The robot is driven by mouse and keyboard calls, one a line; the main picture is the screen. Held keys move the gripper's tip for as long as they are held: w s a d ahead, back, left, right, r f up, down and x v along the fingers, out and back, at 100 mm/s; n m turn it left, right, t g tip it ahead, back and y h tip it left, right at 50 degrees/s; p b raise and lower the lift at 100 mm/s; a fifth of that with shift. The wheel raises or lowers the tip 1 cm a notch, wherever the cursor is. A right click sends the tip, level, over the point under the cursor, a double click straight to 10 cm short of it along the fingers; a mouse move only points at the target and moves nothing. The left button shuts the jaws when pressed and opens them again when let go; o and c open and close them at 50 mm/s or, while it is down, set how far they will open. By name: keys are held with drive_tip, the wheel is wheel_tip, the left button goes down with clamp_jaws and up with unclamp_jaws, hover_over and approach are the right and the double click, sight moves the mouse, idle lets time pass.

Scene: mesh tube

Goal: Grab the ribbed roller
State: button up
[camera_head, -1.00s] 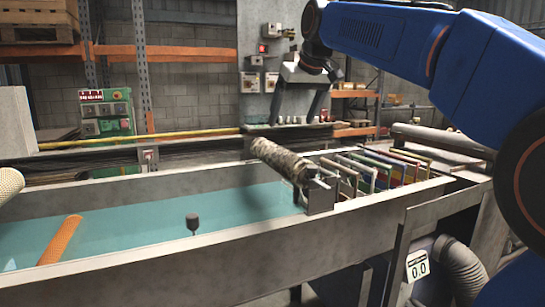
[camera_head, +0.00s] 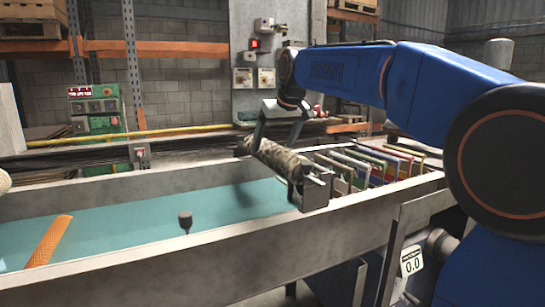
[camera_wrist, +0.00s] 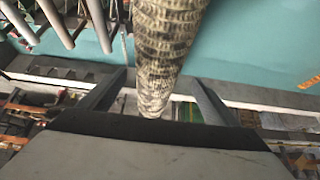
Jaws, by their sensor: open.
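The ribbed roller (camera_head: 281,158) is a mottled brown-grey cylinder with banded texture. It slopes across the far wall of the trough, its lower right end at a metal bracket (camera_head: 318,190). My gripper (camera_head: 274,144) is over the roller's upper left part, with its fingers pointing down. In the wrist view the roller (camera_wrist: 165,50) runs between the two spread fingers of my gripper (camera_wrist: 160,88). The fingers stand apart from its sides, and I cannot tell how deep it sits between them.
A long trough (camera_head: 150,268) with a teal floor holds an orange mesh tube (camera_head: 48,241) and a dark knob on a stem (camera_head: 186,221). Several coloured frames (camera_head: 375,165) stand right of the bracket. A yellow rail (camera_head: 130,136) runs behind the trough.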

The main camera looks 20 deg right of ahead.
drive_tip(key=shift+d+x, duration=0.15)
drive_tip(key=shift+x, duration=1.2)
drive_tip(key=shift+d+x, duration=0.1)
drive_tip(key=shift+x, duration=1.2)
drive_tip(key=shift+s, duration=0.1)
drive_tip(key=shift+c, duration=0.7)
